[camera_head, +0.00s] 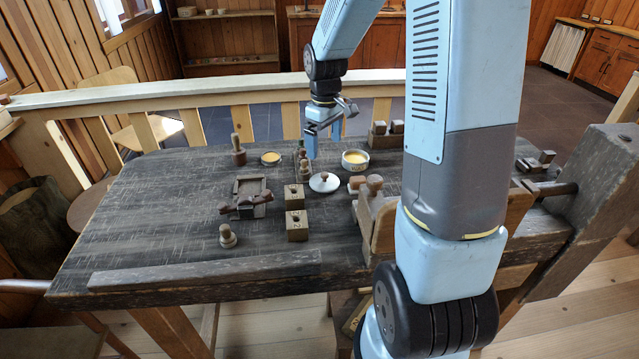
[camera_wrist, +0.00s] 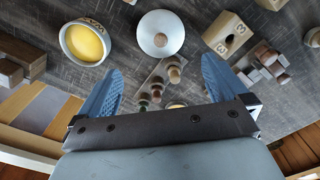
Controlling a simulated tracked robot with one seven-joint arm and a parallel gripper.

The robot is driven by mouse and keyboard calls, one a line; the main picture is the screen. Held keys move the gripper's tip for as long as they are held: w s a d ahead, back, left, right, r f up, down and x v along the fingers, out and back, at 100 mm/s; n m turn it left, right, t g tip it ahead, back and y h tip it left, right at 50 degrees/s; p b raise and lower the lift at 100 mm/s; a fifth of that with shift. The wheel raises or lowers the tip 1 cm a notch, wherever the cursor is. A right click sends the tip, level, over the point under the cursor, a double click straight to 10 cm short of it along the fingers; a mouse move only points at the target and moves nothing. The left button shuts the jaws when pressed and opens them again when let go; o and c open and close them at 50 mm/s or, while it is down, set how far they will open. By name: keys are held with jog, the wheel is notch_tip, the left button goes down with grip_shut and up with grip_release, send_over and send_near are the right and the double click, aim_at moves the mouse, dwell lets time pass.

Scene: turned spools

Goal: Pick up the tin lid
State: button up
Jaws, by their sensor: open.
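The tin lid (camera_head: 323,182) is a round, pale disc with a brown knob. It lies flat on the dark workbench in front of the round tin (camera_head: 355,158), which is pale with yellow contents. In the wrist view the lid (camera_wrist: 160,38) is at top centre, right of the tin (camera_wrist: 70,44). My gripper (camera_head: 324,138) hangs above the far part of the bench. Its blue fingers (camera_wrist: 160,74) are spread with nothing held between them. The lid lies beyond the fingertips in the wrist view, apart from them and in full sight.
A rack of small turned spools (camera_head: 302,158) stands just left of the lid. Numbered wooden blocks (camera_head: 297,226) stand in front of it. A wooden vise-like piece (camera_head: 376,218) stands to the right. A shallow yellow dish (camera_head: 270,158) lies at the back left.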

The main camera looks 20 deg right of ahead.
aim_at(324, 173)
notch_tip(324, 173, down, 12)
jog(key=shift+r, duration=0.25)
dwell(0.4)
jog(key=c, duration=0.7)
jog(key=shift+r, duration=0.1)
